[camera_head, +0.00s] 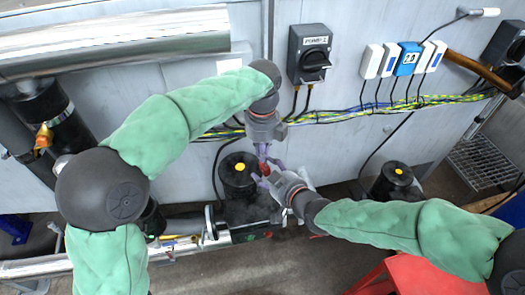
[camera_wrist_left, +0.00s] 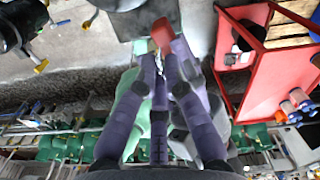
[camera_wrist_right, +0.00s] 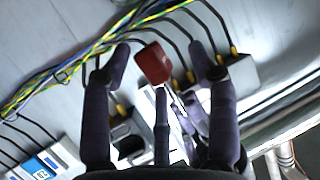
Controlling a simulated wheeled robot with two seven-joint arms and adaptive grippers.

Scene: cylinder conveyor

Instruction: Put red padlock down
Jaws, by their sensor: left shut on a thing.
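The small red padlock (camera_head: 265,169) is in front of the grey machine panel, between my two hands in the head view. My left gripper (camera_head: 263,153) is shut on it; in the left wrist view the padlock's red body (camera_wrist_left: 162,32) is at the purple fingertips (camera_wrist_left: 163,50), with the bright shackle partly hidden between them. My right gripper (camera_head: 270,180) is beside it with its fingers spread. In the right wrist view the padlock's body (camera_wrist_right: 154,63) lies between the open fingers (camera_wrist_right: 160,75), above the middle finger; whether any finger touches it I cannot tell.
A black PUMP 2 switch (camera_head: 312,55), a row of white and blue boxes (camera_head: 408,58) and cables (camera_head: 360,112) are on the panel. Black round units with yellow centres stand below (camera_head: 239,182) and to the right (camera_head: 396,182). A red cart (camera_wrist_left: 228,85) stands nearby.

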